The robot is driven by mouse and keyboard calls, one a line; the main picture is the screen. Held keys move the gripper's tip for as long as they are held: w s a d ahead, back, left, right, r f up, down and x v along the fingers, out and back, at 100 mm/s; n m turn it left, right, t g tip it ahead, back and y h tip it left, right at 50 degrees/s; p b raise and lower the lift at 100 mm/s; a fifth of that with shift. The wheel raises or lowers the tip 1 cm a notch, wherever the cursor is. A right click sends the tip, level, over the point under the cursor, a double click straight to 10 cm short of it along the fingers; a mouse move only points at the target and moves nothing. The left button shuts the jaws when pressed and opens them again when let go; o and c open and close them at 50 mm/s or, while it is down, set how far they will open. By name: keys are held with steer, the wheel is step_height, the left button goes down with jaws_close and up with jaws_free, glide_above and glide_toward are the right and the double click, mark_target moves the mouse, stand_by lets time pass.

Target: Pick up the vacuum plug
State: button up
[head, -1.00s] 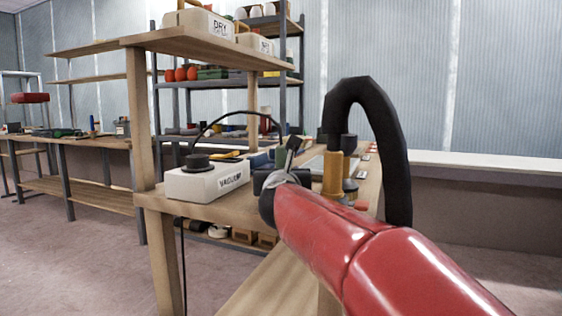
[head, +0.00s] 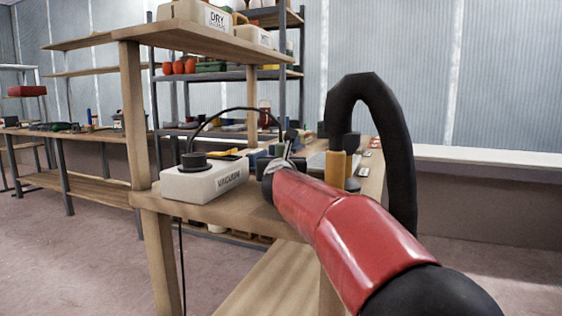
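A white box labelled VACUUM (head: 208,181) sits on the wooden bench at the left of my arm. A black round plug-like piece (head: 194,161) stands on top of its left end; I take it for the vacuum plug. A thin black cable (head: 232,109) arcs over the box toward the right. My gripper (head: 290,142) is beyond the end of my red arm, to the right of the box and apart from the black piece. My arm mostly hides it, so its fingers and anything between them cannot be made out.
A wooden shelf (head: 170,36) on posts overhangs the box, with a DRY bin (head: 204,15) on it. An orange cylinder (head: 335,167) and dark items crowd the bench right of my gripper. A thick black hose (head: 398,140) loops behind my arm.

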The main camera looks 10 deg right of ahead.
jaws_close()
stand_by(0.3)
step_height(320, 180, up, 20)
steer(key=p, duration=0.8)
steer(key=shift+p, duration=0.3)
